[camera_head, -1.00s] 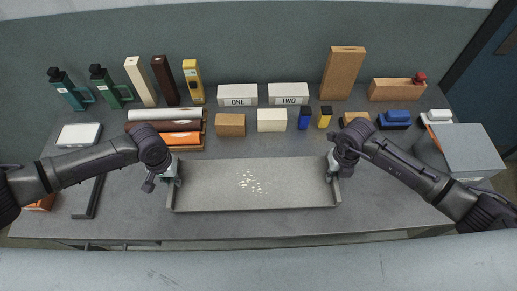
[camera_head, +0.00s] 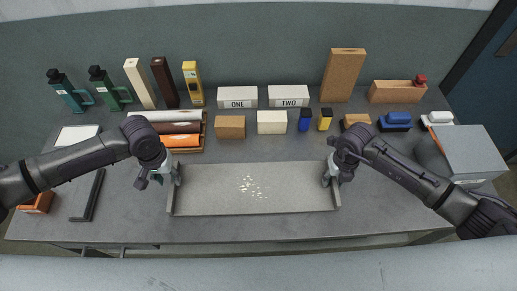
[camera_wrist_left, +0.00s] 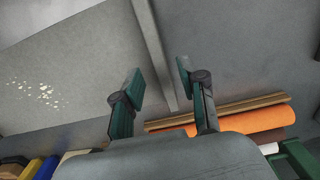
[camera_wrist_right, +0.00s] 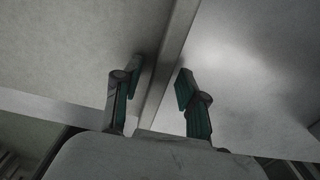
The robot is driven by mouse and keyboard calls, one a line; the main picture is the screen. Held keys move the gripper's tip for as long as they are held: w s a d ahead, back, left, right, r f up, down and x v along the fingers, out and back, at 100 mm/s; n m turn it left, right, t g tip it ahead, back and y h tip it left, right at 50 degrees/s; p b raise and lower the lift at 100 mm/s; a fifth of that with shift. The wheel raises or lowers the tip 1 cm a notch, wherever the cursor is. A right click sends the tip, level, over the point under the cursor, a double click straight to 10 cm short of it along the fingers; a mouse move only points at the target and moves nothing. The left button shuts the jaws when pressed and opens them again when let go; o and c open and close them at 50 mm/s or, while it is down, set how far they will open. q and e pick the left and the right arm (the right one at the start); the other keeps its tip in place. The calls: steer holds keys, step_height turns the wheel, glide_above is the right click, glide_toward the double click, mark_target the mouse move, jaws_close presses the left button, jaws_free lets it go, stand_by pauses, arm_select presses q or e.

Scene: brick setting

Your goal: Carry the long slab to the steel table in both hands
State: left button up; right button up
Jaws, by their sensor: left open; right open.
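The long slab (camera_head: 215,198) is a wide, flat, pale grey piece with a raised strip at each short end. It lies on the grey worktop (camera_head: 130,225) in front of me, with white flecks near its middle. My left gripper (camera_head: 170,174) is open at its left end. In the left wrist view the fingers (camera_wrist_left: 158,80) stand on either side of the end strip (camera_wrist_left: 152,40). My right gripper (camera_head: 332,173) is open at its right end, and in the right wrist view its fingers (camera_wrist_right: 158,82) stand on either side of that strip (camera_wrist_right: 172,45). I cannot tell whether they touch.
Behind the slab stand a rack of rolls (camera_head: 182,140), blocks marked ONE (camera_head: 237,97) and TWO (camera_head: 288,95), and a tan block (camera_head: 230,126). A grey box (camera_head: 472,152) is at the right. A dark angled bar (camera_head: 90,195) lies at the left.

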steer(key=shift+r, duration=0.15)
arm_select(q)
step_height(320, 180, up, 7)
steer(key=shift+r, duration=0.15)
arm_select(e)
step_height(320, 180, up, 12)
steer(key=shift+f, duration=0.25)
stand_by(0.5)
